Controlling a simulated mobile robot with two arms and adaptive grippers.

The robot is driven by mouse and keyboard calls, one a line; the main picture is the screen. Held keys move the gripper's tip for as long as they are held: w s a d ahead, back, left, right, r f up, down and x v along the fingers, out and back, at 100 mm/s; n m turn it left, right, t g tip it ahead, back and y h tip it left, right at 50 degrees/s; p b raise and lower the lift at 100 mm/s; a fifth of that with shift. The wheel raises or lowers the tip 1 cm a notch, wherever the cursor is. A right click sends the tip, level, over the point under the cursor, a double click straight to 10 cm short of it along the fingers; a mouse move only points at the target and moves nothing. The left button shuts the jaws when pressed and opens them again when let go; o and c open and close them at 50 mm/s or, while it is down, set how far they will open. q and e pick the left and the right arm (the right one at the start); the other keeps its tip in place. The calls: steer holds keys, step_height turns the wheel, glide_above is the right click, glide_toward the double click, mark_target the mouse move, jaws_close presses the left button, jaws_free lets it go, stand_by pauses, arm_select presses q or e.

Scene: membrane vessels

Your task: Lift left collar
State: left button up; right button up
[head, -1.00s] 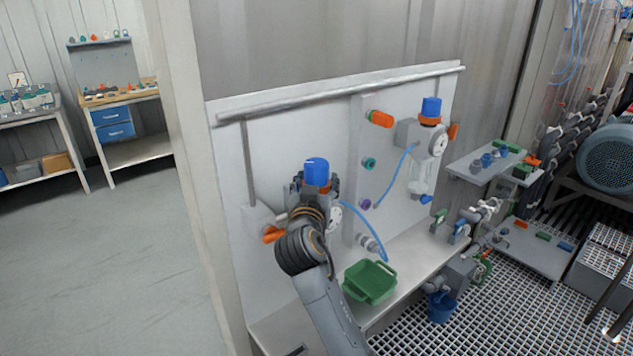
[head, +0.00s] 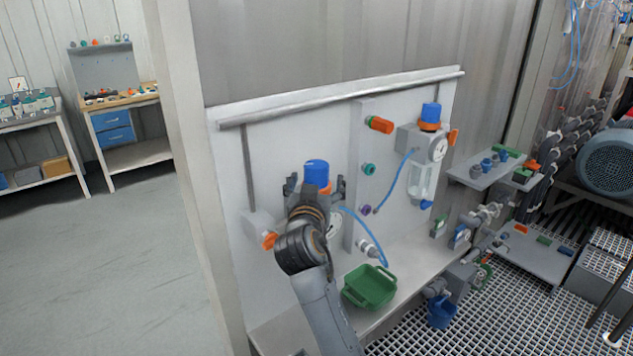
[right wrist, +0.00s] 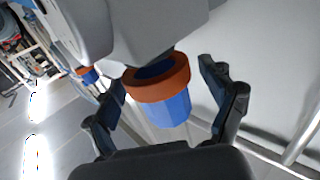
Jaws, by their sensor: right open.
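The left collar is an orange ring (head: 318,187) under a blue cap (head: 316,171) on the left unit of the wall panel. In the right wrist view the orange collar (right wrist: 158,82) and blue cap (right wrist: 168,110) appear upside down. My right gripper (head: 315,187) is open, with one finger on each side of the collar and cap. In the right wrist view visible gaps separate the fingers (right wrist: 163,75) from the collar. My gripper and arm hide part of the left unit and its gauge. My left gripper is out of view.
A second unit with blue cap (head: 431,112) and orange collar (head: 430,126) is at the panel's right. A green tray (head: 370,287) sits on the ledge below. A blue hose (head: 365,231) hangs right of my gripper. An orange handle (head: 269,240) projects at lower left.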

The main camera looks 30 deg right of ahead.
steer(key=v, duration=0.7)
steer(key=shift+s+a, duration=0.1)
steer(key=shift+a, duration=0.05)
stand_by(0.3)
